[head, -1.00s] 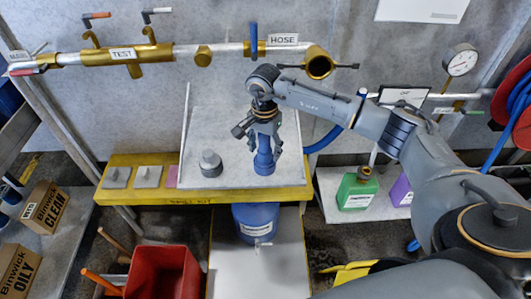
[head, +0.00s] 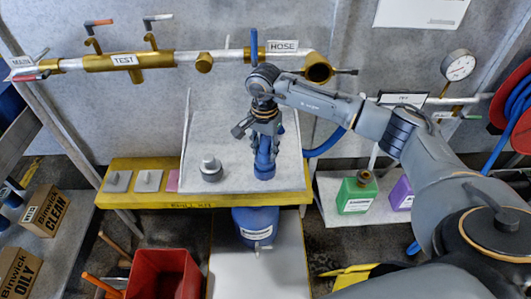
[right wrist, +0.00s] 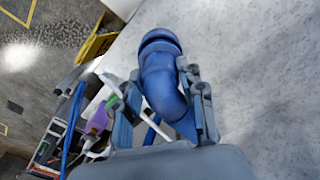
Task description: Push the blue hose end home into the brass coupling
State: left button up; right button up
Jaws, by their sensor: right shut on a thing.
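The blue hose end (head: 264,168) hangs down from my right gripper (head: 265,140), over the pale tray top of the yellow bench. The gripper is shut on it. Whether its lower tip touches the tray, I cannot tell. In the right wrist view the bent blue hose end (right wrist: 160,65) sits between the fingers of my right gripper (right wrist: 165,108). The brass coupling (head: 318,69) is on the wall pipe by the HOSE label, above and right of the gripper. Its round mouth faces outward, with a dark side handle. The hose end is apart from it. My left gripper is out of view.
A grey knobbed weight (head: 210,167) stands on the tray left of the hose end. A pressure gauge (head: 458,65) and red reel (head: 518,105) are at right. Green (head: 356,193) and purple jugs stand on a low shelf. A red bin (head: 162,273) is below the yellow bench (head: 140,197).

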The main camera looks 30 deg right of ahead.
aim_at(264, 141)
jog(key=shift+r+p, duration=0.6)
jog(key=shift+r, duration=1.1)
